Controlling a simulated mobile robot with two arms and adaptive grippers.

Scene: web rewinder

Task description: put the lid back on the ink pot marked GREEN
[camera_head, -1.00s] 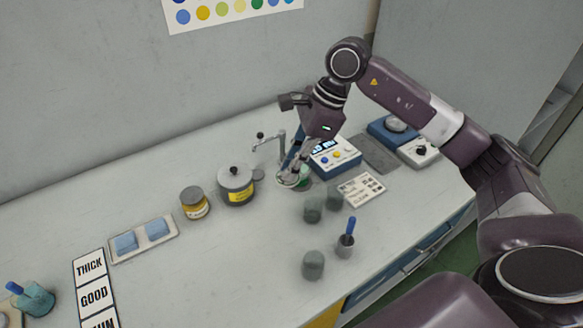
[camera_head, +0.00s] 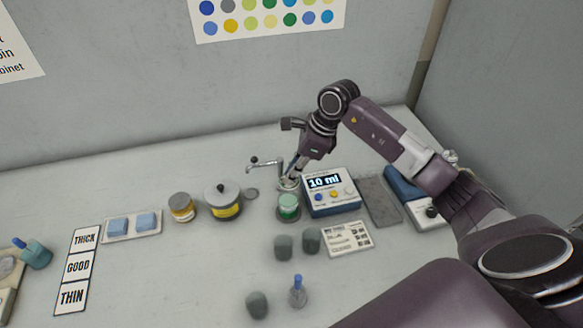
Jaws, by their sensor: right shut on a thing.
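The green ink pot (camera_head: 288,209) stands on the bench just left of the blue meter. Green shows in it, but its marking is too small to read. My right gripper (camera_head: 291,179) is shut on a small pale round thing, apparently the lid (camera_head: 287,185). In the picture it is just above the pot's far rim. I cannot tell how high it is or whether it touches the pot. The fingers partly hide it. My left gripper is not in view.
A blue meter (camera_head: 330,191) reading 10 ml stands close right of the pot. A small tap (camera_head: 266,164) is behind it. Dark cups (camera_head: 284,247) and a blue-handled tool (camera_head: 298,290) stand in front.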

